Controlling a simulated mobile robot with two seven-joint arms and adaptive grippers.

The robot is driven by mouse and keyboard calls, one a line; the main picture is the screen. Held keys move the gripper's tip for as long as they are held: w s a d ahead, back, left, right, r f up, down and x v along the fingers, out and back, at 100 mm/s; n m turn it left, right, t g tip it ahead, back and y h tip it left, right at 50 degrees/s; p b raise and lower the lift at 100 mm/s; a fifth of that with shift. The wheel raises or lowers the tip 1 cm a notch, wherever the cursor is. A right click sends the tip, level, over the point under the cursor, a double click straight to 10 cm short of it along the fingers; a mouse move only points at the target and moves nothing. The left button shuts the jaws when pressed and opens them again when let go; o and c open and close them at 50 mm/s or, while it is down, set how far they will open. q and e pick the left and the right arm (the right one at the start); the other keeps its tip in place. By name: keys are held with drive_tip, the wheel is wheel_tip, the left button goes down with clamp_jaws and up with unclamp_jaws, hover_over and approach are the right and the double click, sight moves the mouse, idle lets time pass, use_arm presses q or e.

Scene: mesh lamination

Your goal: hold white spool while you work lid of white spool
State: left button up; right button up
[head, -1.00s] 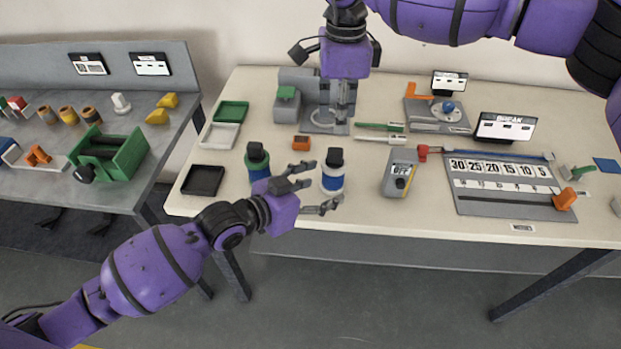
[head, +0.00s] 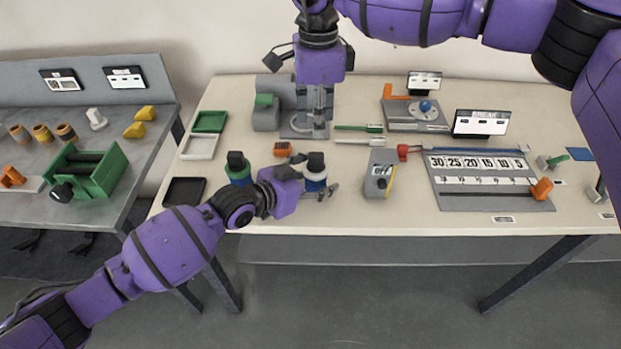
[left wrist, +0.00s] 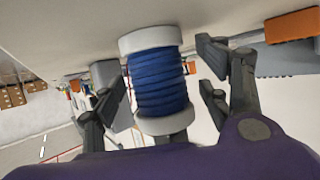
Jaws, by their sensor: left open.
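The white spool (head: 315,184) stands upright near the table's front edge. It is wound with blue and has white ends in the left wrist view (left wrist: 158,85). My left gripper (head: 316,190) is open at the spool. In the left wrist view, its fingers (left wrist: 160,88) are on both sides of the spool, with gaps showing. My right gripper (head: 319,112) points down behind the spool, before a grey machine; its finger gap is unclear.
A green-banded spool (head: 239,173) with a black top stands just left of my left gripper. A grey meter (head: 379,175) stands to the right. Black (head: 184,191), white (head: 199,147) and green (head: 210,121) trays lie left.

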use_arm(q)
clamp_jaws()
idle(0.7)
idle(0.8)
